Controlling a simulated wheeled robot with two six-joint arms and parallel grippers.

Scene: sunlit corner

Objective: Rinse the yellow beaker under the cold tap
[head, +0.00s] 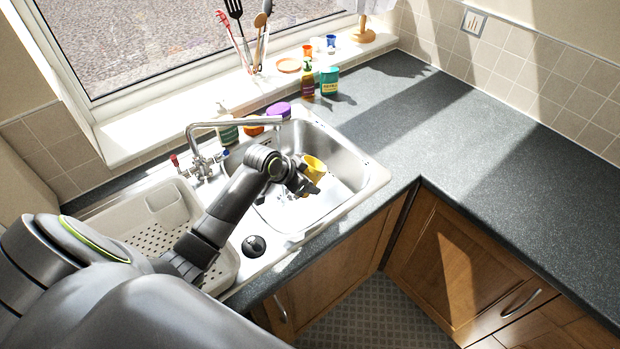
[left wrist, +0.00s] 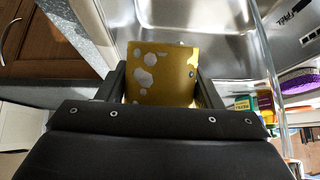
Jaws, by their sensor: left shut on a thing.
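The yellow beaker (head: 315,167) is in my left gripper (head: 304,186), over the right part of the sink bowl (head: 345,165). In the left wrist view the beaker (left wrist: 160,75) sits between the two fingers (left wrist: 160,88), with pale grey spots on its side. The chrome tap spout (head: 235,124) reaches over the bowl from behind, left of the beaker. Its cold tap with the blue mark (head: 226,153) is partly behind my arm; the red-marked one (head: 174,160) is further left. A clear, shiny streak (left wrist: 265,65) runs beside the beaker; I cannot tell whether it is water.
A white draining tray (head: 140,240) lies left of the bowl, under my arm. The dark worktop (head: 480,130) at right is clear.

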